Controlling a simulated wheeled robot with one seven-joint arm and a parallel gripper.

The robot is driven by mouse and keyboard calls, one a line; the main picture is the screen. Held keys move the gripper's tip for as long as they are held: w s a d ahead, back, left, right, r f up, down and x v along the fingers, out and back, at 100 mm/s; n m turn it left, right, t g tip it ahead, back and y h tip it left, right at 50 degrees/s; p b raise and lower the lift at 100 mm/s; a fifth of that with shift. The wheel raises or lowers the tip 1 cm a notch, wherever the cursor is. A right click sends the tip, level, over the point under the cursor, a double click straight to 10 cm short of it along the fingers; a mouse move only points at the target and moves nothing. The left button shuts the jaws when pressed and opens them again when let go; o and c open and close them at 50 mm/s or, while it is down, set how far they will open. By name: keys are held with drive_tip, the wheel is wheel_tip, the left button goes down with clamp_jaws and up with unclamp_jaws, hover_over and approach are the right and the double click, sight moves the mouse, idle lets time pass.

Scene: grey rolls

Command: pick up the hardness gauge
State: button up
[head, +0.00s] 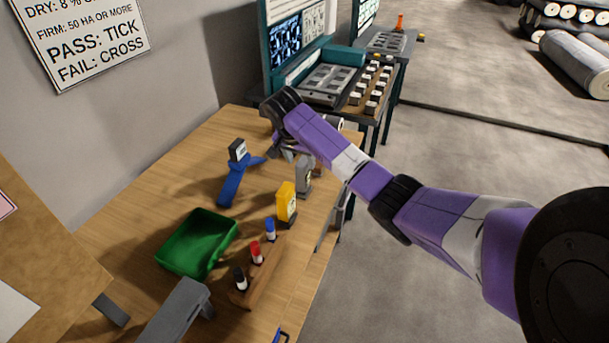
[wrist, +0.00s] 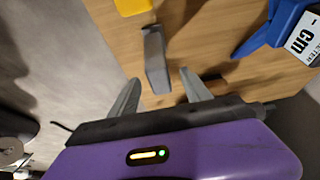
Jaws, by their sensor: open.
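A small upright grey device, which I take to be the hardness gauge (head: 304,178), stands on the wooden table near its right edge, behind the yellow device. In the wrist view the grey gauge (wrist: 155,58) lies ahead, lined up with the gap between my fingers. My gripper (head: 289,154) is above and just behind the gauge in the head view, and partly hidden by my arm. In the wrist view my gripper (wrist: 160,78) is open, with one finger on each side of the gauge's near end. I cannot tell whether either finger touches it.
A yellow device (head: 286,203) stands close in front of the gauge. A blue meter (head: 233,180) is to the left. A green tray (head: 197,243) and a wooden rack (head: 262,270) with red, blue and black markers are nearer. Bare table lies between the blue meter and tray.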

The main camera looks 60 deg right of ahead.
drive_tip(key=shift+p+x, duration=0.6)
drive_tip(key=shift+x, duration=2.8)
drive_tip(key=shift+s, duration=0.1)
clamp_jaws()
